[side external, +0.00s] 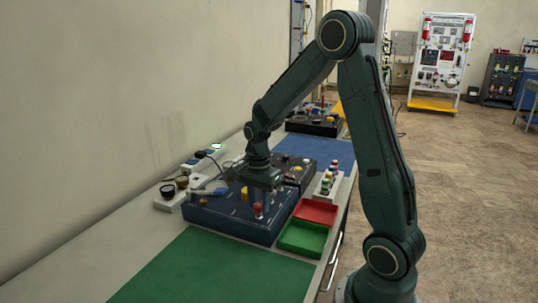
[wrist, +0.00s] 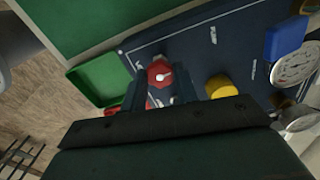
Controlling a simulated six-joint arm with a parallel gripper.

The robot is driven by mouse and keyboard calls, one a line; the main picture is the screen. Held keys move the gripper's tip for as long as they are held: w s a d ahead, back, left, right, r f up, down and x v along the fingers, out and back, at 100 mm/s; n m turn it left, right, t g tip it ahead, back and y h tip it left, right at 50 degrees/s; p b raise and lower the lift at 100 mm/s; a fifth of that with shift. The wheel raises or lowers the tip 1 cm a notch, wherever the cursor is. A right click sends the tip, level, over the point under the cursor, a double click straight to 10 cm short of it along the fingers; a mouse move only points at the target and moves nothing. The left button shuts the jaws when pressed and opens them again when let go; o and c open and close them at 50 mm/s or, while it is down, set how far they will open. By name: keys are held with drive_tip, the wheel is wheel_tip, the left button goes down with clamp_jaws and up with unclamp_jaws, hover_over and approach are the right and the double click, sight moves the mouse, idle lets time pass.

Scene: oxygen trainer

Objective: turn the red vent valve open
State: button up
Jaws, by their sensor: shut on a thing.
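The red vent valve is a red hexagonal knob with a white pointer mark. It shows in the wrist view (wrist: 160,74), and in the side view (side external: 257,209) it sits near the front of the dark blue panel box (side external: 225,217). My gripper (side external: 259,199) points down over the box. In the wrist view my gripper (wrist: 161,88) has one finger on each side of the red knob, shut on it. The fingers and gripper body hide part of the knob's lower side.
A yellow knob (wrist: 220,87) stands close beside my gripper. A green tray (side external: 303,239) and a red tray (side external: 315,211) lie beside the box. The green mat (side external: 205,270) is clear.

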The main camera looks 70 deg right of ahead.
drive_tip(key=n, duration=0.6)
drive_tip(key=shift+n, duration=0.3)
drive_tip(key=n, duration=0.3)
drive_tip(key=shift+n, duration=0.4)
drive_tip(key=n, duration=0.3)
drive_tip(key=shift+n, duration=0.3)
drive_tip(key=n, duration=0.4)
drive_tip(key=shift+n, duration=0.3)
drive_tip(key=shift+r+n, duration=0.1)
drive_tip(key=shift+n, duration=2)
drive_tip(key=o, duration=1)
